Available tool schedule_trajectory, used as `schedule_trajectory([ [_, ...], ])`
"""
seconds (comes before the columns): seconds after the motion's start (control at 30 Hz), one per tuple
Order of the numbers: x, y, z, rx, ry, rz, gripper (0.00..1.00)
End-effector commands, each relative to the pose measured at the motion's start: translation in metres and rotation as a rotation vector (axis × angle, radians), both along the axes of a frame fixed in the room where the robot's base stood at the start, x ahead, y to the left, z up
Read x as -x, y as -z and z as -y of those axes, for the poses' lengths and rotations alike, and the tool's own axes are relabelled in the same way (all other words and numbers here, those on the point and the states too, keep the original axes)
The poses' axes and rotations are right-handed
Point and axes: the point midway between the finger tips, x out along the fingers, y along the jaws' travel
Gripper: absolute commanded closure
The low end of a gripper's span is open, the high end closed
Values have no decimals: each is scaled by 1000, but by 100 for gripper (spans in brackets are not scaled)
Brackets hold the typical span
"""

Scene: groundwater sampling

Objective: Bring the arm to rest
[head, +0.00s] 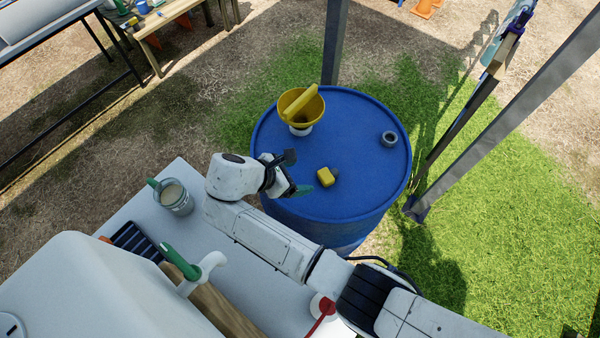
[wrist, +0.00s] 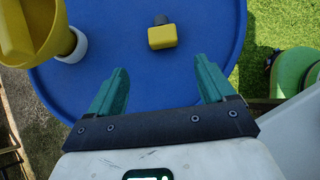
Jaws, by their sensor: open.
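My gripper (wrist: 160,92) shows in the wrist view with its two green fingers spread apart and nothing between them. In the head view my gripper (head: 298,180) is at the left edge of the blue barrel (head: 355,190), above or beside its lid. My white arm reaches in from the lower right, bent at the elbow. A small yellow object (head: 326,177) with a grey end lies on the lid, just right of my gripper. It also shows in the wrist view (wrist: 162,37), beyond the fingertips and apart from them.
A yellow funnel (head: 301,106) stands on the lid behind my gripper. A grey ring (head: 389,139) lies at the lid's right. A mug (head: 172,196) and a green-handled tap (head: 188,268) are at the left. Metal posts (head: 520,105) rise right of the barrel.

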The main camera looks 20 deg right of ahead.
Motion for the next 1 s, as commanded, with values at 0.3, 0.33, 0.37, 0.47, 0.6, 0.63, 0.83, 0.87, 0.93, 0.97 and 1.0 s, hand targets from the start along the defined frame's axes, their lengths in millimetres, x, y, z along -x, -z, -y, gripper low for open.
schedule_trajectory([
  [0.3, 0, 0, 0, 0, -1, 1, 18],
  [0.33, 0, 0, 0, 0, -1, 1, 18],
  [0.37, 0, 0, 0, 0, -1, 1, 18],
  [0.47, 0, 0, 0, 0, -1, 1, 18],
  [0.6, 4, 4, 3, -41, 33, 18, 18],
  [0.63, 7, 6, 5, -64, 52, 28, 18],
  [0.83, 40, 22, 31, -344, 342, 170, 18],
  [0.87, 47, 23, 36, -392, 401, 197, 18],
  [0.93, 60, 22, 50, -498, 539, 267, 18],
  [0.97, 65, 21, 56, -541, 600, 294, 18],
  [1.0, 73, 19, 64, -597, 681, 335, 18],
])
